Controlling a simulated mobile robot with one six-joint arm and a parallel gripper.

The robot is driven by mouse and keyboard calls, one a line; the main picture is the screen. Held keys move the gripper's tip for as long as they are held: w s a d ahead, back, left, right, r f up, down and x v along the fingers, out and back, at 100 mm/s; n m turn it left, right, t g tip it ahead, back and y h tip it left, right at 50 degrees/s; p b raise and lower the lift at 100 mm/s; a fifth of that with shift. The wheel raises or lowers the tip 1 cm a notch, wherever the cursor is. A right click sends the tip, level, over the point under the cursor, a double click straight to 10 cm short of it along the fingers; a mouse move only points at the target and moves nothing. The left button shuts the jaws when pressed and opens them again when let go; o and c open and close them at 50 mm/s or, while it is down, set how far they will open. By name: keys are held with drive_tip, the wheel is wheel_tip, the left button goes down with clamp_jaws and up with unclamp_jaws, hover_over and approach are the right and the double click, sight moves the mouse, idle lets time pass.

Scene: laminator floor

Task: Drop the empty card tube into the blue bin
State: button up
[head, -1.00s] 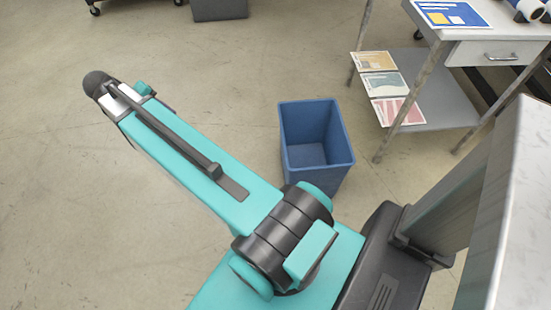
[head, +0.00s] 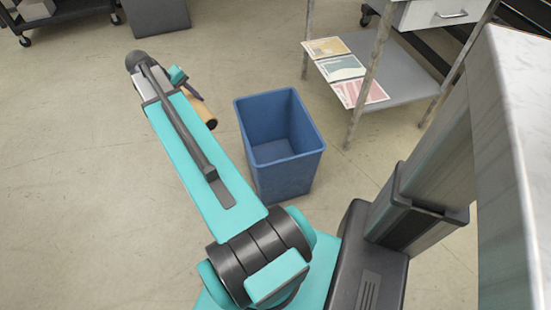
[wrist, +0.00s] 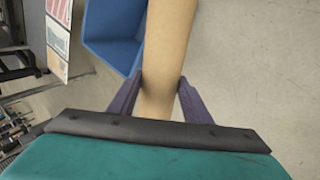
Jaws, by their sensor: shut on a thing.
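The card tube (wrist: 168,45) is a plain tan cylinder. In the wrist view my gripper (wrist: 161,85) is shut on it, one finger on each side, and the tube runs up out of the frame. In the head view only a short end of the tube (head: 211,121) shows beside my arm; my fingers are mostly hidden there. The blue bin (head: 290,170) stands upright on the floor, to the right of the tube. Its inside looks empty. In the wrist view part of the bin (wrist: 110,40) shows to the left of the tube. The tube is outside the bin.
A metal table with a lower shelf (head: 405,88) holding several printed sheets (head: 341,67) stands right of the bin. A grey box (head: 158,14) and a wheeled cart (head: 70,10) are at the back. The floor left of my arm is clear.

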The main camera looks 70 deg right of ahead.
drive_tip(key=s+d+f+m+b, duration=0.1)
drive_tip(key=s+d+f+b, duration=0.3)
drive_tip(key=s+d, duration=0.3)
drive_tip(key=s+d+f+m+g+b, duration=0.1)
drive_tip(key=s+d+f+b, duration=0.4)
drive_tip(key=s, duration=0.5)
drive_tip(key=s+d+f+m+y+b, duration=0.1)
drive_tip(key=s+d+f+m+b, duration=0.1)
drive_tip(key=s+d+f+b, duration=0.3)
drive_tip(key=shift+s+d+g, duration=0.3)
drive_tip(key=shift+s+d, duration=1.35)
drive_tip(key=shift+d, duration=0.9)
drive_tip(key=shift+f, duration=0.1)
drive_tip(key=shift+f+b, duration=2.95)
drive_tip(key=shift+b, duration=0.2)
drive_tip(key=o, duration=0.9)
drive_tip(key=shift+c, duration=0.2)
drive_tip(key=shift+a+r, duration=0.1)
drive_tip(key=shift+r, duration=0.05)
